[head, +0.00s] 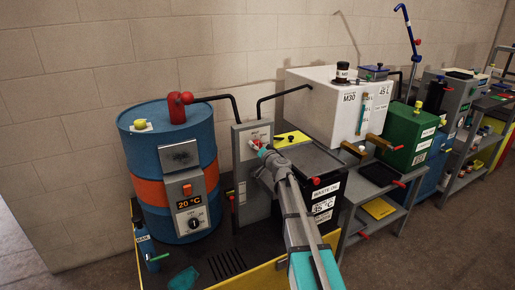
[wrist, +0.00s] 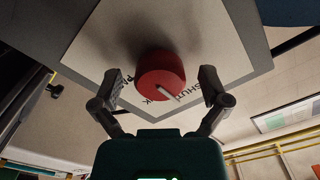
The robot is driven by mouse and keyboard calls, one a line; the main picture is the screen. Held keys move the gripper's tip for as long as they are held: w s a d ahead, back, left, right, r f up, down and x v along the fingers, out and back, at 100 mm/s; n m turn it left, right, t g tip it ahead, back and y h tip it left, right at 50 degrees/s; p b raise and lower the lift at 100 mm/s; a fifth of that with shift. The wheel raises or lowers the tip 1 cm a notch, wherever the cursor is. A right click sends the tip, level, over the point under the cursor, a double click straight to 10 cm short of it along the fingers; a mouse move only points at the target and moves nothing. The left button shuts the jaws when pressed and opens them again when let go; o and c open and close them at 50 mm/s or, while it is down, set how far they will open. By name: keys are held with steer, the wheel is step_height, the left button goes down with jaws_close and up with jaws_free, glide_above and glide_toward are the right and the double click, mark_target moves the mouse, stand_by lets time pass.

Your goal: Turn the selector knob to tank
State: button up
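The selector knob (wrist: 161,74) is a red round knob on a pale label plate in the wrist view. A white mark on it points down and right, near the partly visible lettering "SHUT" and a "K". Other lettering is hidden behind the knob. My gripper (wrist: 160,80) is open, with one finger to each side of the knob and a visible gap on both sides. I cannot tell how deep the fingertips reach. In the head view, my gripper (head: 262,152) is at the upper front of the grey panel (head: 255,185), largely covering the red knob (head: 256,143).
A blue drum (head: 160,140) with an orange band and a heater box (head: 190,200) reading 20 °C stands left of the panel. A dark waste oil box (head: 318,205) and white tank (head: 325,100) stand to the right. Black pipes (head: 225,97) run above the panel.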

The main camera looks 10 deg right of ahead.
steer(key=c, duration=1.1)
steer(key=shift+o, duration=0.3)
steer(key=shift+m, duration=0.4)
steer(key=m, duration=0.9)
steer(key=shift+r, duration=0.1)
steer(key=o, duration=1.1)
steer(key=shift+o, duration=0.2)
